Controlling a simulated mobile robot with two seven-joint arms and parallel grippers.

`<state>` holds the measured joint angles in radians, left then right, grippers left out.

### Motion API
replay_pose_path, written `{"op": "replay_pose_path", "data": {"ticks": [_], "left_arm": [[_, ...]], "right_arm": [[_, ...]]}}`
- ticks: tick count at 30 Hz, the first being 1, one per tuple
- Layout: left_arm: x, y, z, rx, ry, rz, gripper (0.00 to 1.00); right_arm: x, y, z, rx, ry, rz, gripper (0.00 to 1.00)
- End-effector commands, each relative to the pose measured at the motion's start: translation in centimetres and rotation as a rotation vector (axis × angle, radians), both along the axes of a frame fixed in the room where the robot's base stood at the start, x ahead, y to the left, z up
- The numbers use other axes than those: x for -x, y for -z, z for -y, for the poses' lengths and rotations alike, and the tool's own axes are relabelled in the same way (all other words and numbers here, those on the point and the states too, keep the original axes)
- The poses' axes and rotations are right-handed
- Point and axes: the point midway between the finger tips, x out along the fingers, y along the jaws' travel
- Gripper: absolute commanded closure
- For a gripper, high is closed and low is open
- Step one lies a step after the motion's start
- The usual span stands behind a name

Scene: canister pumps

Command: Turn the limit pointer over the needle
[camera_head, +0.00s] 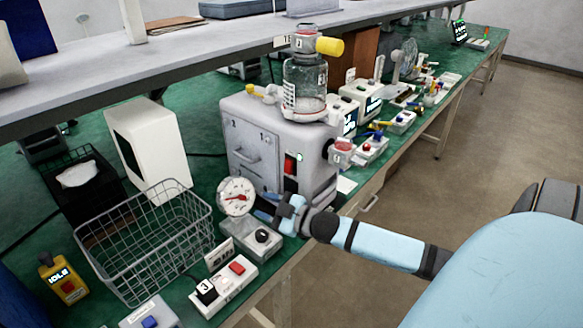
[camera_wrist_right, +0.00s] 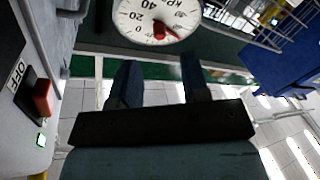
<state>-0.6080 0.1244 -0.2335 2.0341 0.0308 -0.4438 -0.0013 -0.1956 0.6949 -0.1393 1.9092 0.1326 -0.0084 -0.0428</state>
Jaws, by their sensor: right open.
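The gauge (camera_head: 237,197) is a round white dial with a red needle and pointer piece near its centre. It stands on a small grey box with a black knob (camera_head: 262,236), in front of the pump. In the right wrist view the dial (camera_wrist_right: 140,22) is cut off by the top edge, with a red piece (camera_wrist_right: 160,31) near its lower middle. I cannot clearly separate limit pointer from needle. My right gripper (camera_head: 268,205) is just right of the dial; its two blue fingers (camera_wrist_right: 160,85) are apart with nothing between them. My left gripper is not in view.
The grey pump (camera_head: 250,110) with a red switch (camera_head: 290,162) stands behind the gauge. A wire basket (camera_head: 150,228) is to the left. A switch box (camera_head: 225,285) with a red button stands in front. The table edge and open floor lie to the right.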

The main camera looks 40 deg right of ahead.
Motion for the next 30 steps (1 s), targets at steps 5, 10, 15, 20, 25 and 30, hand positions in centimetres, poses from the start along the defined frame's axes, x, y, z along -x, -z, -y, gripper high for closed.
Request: {"op": "replay_pose_path", "data": {"ticks": [5,10,15,20,25,30], "left_arm": [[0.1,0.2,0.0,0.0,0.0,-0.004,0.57],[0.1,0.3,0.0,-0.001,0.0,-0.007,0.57],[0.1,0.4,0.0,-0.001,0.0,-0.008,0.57],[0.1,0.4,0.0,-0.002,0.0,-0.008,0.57],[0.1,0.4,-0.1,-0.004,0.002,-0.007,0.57],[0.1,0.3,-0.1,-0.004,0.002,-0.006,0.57]], "right_arm": [[3.5,0.1,1.1,0.0,-0.001,-0.003,0.58],[6.1,0.0,1.9,-0.001,-0.001,-0.002,0.58],[7.5,-0.2,2.4,-0.001,-0.001,-0.001,0.58],[7.9,-0.2,2.6,-0.001,-0.001,0.002,0.58],[7.9,-0.2,2.6,-0.001,-0.001,0.001,0.58],[7.9,-0.2,2.6,-0.001,0.0,0.0,0.58]]}}
